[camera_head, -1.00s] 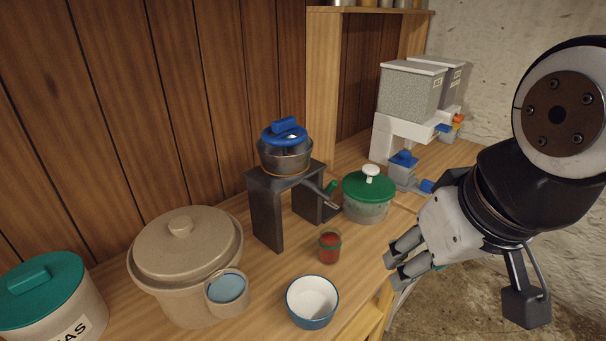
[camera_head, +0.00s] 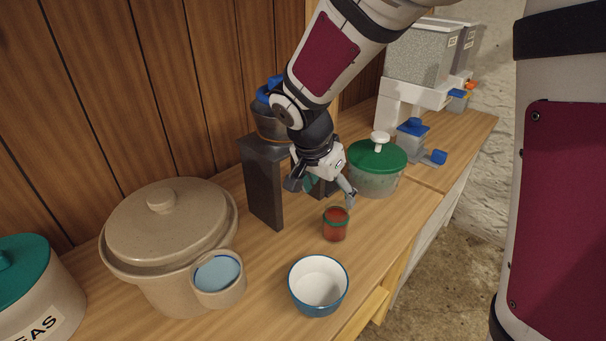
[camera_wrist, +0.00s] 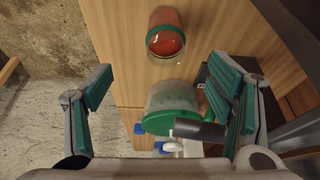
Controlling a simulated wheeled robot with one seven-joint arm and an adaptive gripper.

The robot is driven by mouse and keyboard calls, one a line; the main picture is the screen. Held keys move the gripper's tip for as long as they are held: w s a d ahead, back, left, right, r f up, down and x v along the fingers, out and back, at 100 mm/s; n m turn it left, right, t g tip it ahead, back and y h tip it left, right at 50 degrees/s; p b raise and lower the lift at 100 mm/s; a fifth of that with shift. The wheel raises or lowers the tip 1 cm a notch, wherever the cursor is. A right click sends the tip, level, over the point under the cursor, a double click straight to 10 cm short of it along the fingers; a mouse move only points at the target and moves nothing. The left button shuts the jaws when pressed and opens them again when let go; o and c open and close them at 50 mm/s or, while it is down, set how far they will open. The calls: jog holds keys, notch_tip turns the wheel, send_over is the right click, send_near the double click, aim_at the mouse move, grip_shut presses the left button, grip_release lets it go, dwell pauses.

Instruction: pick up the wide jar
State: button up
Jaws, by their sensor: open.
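A short, wide glass jar (camera_head: 336,226) with red contents and a green band stands upright on the wooden counter, and it also shows at the top of the wrist view (camera_wrist: 166,36). I take it as the wide jar. My gripper (camera_head: 322,194) is open and empty, behind and slightly left of the jar in the head view, near the dark stand. In the wrist view the open fingers of my gripper (camera_wrist: 155,82) are spread wide, with the jar beyond them, apart from both. No finger visibly touches it.
A green-lidded pot (camera_head: 376,172) stands close behind the jar, right of my gripper. A dark stand (camera_head: 264,185) with a metal pot is at left. A white blue-rimmed bowl (camera_head: 318,286) sits in front. A beige crock (camera_head: 160,235) and small cup (camera_head: 219,281) stand further left.

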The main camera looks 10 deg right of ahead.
aim_at(337, 219)
jog(key=x, duration=0.5)
jog(key=b+x, duration=0.1)
jog(key=x, duration=0.9)
jog(key=shift+w+a, duration=0.25)
jog(key=c, duration=1.6)
jog(key=shift+r, duration=0.3)
